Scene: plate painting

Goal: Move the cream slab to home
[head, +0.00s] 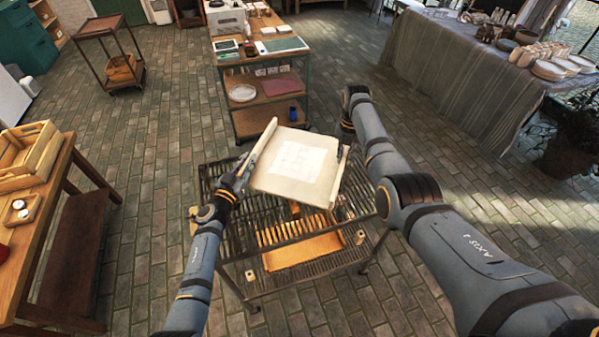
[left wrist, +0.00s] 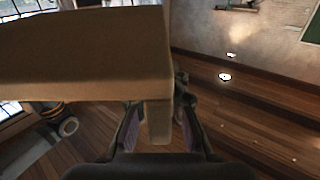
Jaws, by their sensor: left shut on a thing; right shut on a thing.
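The cream slab (head: 297,168) is held up between my two grippers above a dark slatted rack table (head: 225,165), with a paler square on its top. My left gripper (head: 243,172) is shut on its left side. In the left wrist view, the slab (left wrist: 85,55) fills the upper left, and a downward part of it sits between the fingers (left wrist: 160,122). My right gripper (head: 342,156) is at the slab's right side, shut on it and partly hidden by my right arm. The slab looks roughly level, slightly tilted.
An orange-lit slatted surface (head: 300,250) lies under the rack top. A workbench (head: 265,65) with a plate and mats stands behind. A wooden table (head: 45,215) with a crate is at left. A cloth-covered table (head: 460,75) with dishes is at right. Brick floor lies between.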

